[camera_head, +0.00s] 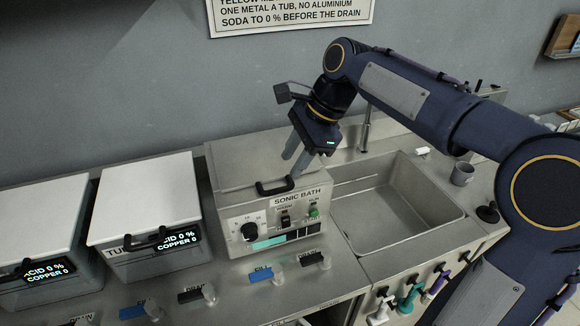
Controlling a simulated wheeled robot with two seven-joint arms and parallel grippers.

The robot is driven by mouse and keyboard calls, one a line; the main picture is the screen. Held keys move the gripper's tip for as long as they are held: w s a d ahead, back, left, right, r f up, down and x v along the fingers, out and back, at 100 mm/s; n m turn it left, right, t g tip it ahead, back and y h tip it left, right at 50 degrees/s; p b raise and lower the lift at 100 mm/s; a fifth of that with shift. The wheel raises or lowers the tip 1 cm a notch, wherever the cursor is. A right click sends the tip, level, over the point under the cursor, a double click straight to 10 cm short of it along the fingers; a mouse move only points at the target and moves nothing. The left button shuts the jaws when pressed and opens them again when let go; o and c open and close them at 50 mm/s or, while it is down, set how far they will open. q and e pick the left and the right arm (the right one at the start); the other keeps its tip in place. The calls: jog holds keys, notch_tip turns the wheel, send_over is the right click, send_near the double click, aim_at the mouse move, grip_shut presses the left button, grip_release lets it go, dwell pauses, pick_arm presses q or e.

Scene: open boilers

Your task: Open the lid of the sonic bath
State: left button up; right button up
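The sonic bath (294,209) is a pale metal box with a dial, switches and a small screen on its front. Its flat lid (235,168) is down, with a black handle (275,187) at the lid's front edge. My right gripper (289,168) comes in from the right and points down over the lid, just behind and above the handle. Its two fingers are apart with nothing visible between them. Whether a fingertip touches the lid or handle I cannot tell. My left gripper is not in view.
Two white-lidded tubs (145,200) (38,220) stand left of the bath. A sink (395,205) with a tap (366,130) lies to its right, with a grey mug (462,174) beyond. Labelled valves (209,293) line the front edge. A sign (290,15) hangs on the wall.

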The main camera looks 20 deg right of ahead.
aim_at(276, 189)
jog(key=x, duration=0.7)
jog(key=shift+f, duration=0.2)
grip_shut()
